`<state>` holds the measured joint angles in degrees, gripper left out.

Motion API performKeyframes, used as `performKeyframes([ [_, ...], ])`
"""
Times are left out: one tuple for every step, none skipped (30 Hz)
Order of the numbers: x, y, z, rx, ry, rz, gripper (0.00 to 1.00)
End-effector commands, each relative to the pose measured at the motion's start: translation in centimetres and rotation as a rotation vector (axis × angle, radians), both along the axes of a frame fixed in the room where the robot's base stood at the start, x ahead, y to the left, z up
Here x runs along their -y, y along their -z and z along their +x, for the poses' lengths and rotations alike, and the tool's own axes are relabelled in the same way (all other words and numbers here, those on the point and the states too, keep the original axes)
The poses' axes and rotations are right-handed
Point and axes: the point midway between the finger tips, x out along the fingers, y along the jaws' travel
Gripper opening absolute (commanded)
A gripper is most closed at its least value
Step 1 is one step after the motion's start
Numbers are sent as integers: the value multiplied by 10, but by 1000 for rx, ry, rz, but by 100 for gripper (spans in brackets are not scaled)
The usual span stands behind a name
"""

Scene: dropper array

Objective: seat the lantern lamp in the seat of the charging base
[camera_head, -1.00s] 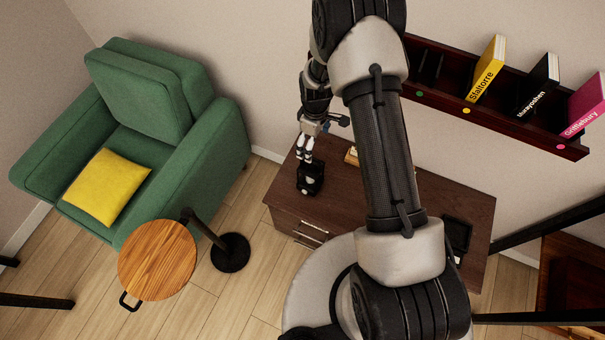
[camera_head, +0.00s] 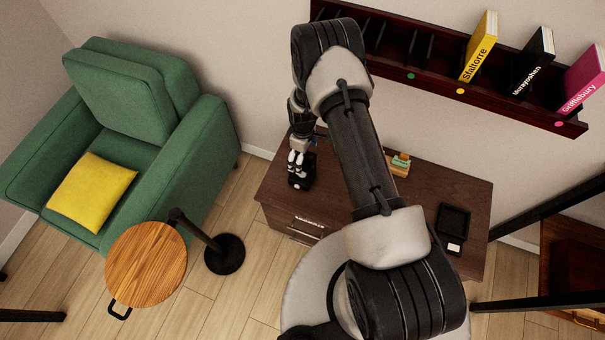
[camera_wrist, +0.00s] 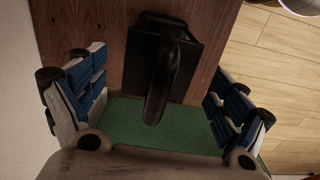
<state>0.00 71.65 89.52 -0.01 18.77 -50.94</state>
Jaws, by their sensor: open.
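The lantern lamp (camera_head: 301,184) is a small black body standing upright near the left edge of the dark wooden cabinet top. The wrist view shows its square black top and arched handle (camera_wrist: 172,65) from above. My gripper (camera_head: 297,168) is open over the lamp, and its fingers partly hide it. In the wrist view, my gripper's fingers (camera_wrist: 160,90) stand apart on either side of the handle, with gaps on both sides. A black square unit with a white patch, which looks like the charging base (camera_head: 454,219), lies toward the right end of the cabinet top.
A small green and tan object (camera_head: 400,164) stands at the back of the cabinet (camera_head: 430,187). A wall shelf (camera_head: 425,78) with several books hangs behind. A green armchair (camera_head: 190,170) and round wooden side table (camera_head: 146,264) are at left. My arm hides the middle cabinet top.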

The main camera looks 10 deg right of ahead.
Motion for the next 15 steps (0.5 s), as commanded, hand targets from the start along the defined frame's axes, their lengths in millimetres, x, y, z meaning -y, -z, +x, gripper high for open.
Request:
performKeyframes([
  [-1, 13, 1, -2, 0, 0, 92],
  [-1, 18, 1, -2, 0, 0, 92],
  [-1, 24, 1, -3, 0, 1, 92],
  [-1, 27, 0, -3, 0, 1, 92],
  [-1, 30, 1, -2, 0, 1, 92],
  [-1, 31, 1, 0, 0, 1, 92],
  [-1, 32, 1, 0, 0, 1, 92],
  [-1, 31, 2, 0, 0, 1, 92],
  [-1, 31, 2, 1, 0, 2, 92],
  [-1, 30, 2, 1, 0, 2, 92],
  [-1, 30, 2, 1, 0, 2, 92],
  [-1, 30, 2, 0, 0, 1, 92],
  [-1, 30, 2, 0, 0, 1, 90],
  [-1, 30, 1, 0, 0, 1, 88],
  [-1, 30, 1, 0, 0, 1, 86],
])
